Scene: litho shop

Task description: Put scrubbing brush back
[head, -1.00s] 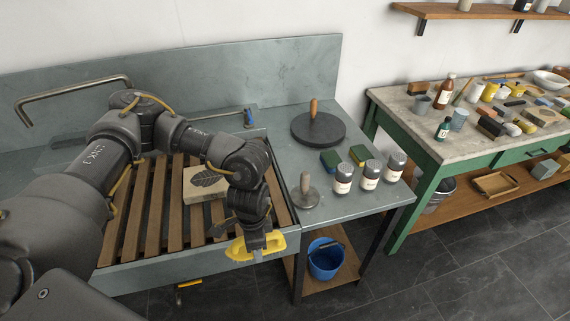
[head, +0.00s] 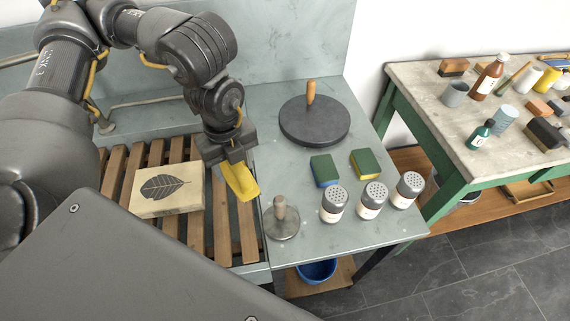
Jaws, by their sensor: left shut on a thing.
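The scrubbing brush (head: 240,181) has a yellow body and is held in my left gripper (head: 232,165). It is tilted, above the right part of the slatted wooden rack, close to the edge of the grey side counter. My left gripper is shut on it, and the fingers hide its upper end. Its bristles cannot be made out. My right gripper is not in view.
A stone with a leaf print (head: 168,191) lies on the slatted rack (head: 197,236). The grey counter (head: 351,234) holds a round dark disc (head: 314,126), two sponges (head: 324,169), three shakers (head: 371,200) and a small knobbed weight (head: 281,222). A cluttered green table (head: 428,90) stands right.

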